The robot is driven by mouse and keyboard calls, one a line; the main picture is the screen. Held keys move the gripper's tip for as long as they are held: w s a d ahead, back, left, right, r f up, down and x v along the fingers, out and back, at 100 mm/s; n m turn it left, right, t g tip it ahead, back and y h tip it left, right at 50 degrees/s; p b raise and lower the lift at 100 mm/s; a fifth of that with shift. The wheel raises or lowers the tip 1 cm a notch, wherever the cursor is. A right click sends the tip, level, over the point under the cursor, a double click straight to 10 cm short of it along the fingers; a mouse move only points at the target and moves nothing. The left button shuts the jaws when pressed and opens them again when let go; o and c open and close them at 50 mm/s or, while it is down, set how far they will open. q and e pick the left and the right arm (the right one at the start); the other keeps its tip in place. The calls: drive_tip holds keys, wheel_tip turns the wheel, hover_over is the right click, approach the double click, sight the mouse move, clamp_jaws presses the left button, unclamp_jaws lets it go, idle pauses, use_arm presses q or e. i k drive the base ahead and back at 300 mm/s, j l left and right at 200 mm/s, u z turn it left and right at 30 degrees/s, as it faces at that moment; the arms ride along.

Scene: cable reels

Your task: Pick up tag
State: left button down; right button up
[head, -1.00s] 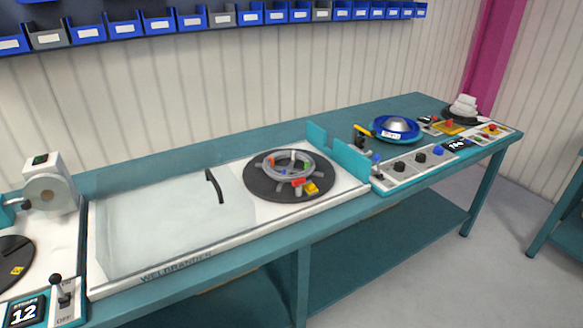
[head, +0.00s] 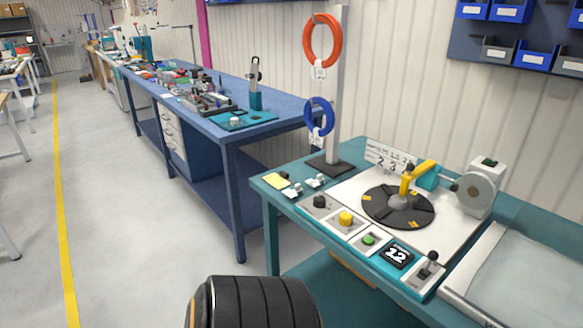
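Small white tags hang on the cable coils on a grey post: one tag (head: 319,70) under the orange coil (head: 308,40), another tag (head: 316,136) under the blue coil (head: 308,114). Two small white pieces, one (head: 292,191) and another (head: 315,181), lie at the left end of the teal bench; I cannot tell whether they are tags. Neither of my grippers is in view. A black ribbed part at the bottom edge looks like a piece of my arm.
A blue workbench (head: 222,128) stands behind. The grey floor at left is clear.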

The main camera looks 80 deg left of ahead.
sight(290, 194)
drive_tip(key=k+j+u, duration=0.15)
drive_tip(key=u, duration=2.2)
